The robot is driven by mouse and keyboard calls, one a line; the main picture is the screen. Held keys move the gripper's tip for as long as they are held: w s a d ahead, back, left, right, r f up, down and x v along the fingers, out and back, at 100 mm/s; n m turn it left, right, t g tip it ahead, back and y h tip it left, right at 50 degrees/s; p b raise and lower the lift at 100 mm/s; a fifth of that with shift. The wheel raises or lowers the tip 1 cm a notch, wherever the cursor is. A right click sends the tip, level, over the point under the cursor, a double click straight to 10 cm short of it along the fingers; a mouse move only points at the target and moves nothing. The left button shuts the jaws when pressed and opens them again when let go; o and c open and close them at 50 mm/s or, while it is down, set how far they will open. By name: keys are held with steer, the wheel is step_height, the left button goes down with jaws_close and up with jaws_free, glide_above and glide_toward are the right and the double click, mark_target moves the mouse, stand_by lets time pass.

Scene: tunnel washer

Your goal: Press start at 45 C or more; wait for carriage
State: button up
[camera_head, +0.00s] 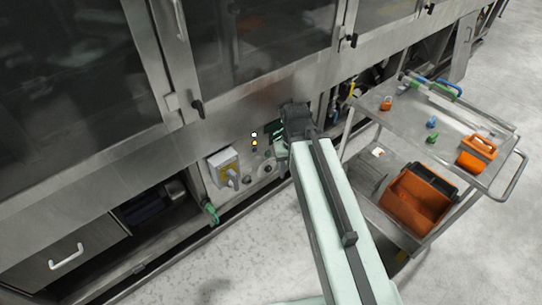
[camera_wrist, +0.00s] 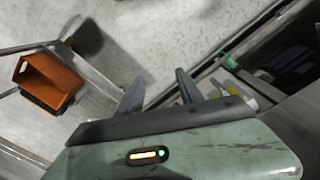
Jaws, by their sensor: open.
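The tunnel washer (camera_head: 120,165) is a long steel machine with glass doors. Its low control panel has a lit white and amber indicator (camera_head: 254,139), a partly hidden green-lit display (camera_head: 273,128), a grey box with a yellow-backed rotary switch (camera_head: 226,168) and small round knobs or buttons (camera_head: 267,169). I cannot tell which is start, and the temperature is unreadable. My gripper (camera_head: 283,151) is close to the panel, hiding its right part; contact cannot be told. In the wrist view my gripper (camera_wrist: 158,90) has its two dark fingers apart and empty, with the yellow switch (camera_wrist: 232,91) beyond. No carriage is identifiable.
A steel trolley (camera_head: 409,116) stands right of my arm, with small coloured items on top and an orange bin (camera_head: 418,196) below. A green-handled valve (camera_head: 211,212) sticks out low beside the panel. The speckled floor (camera_head: 235,262) left of my arm is clear.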

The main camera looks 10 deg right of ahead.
jaws_close()
steer(key=shift+a, duration=0.15)
stand_by(1.4)
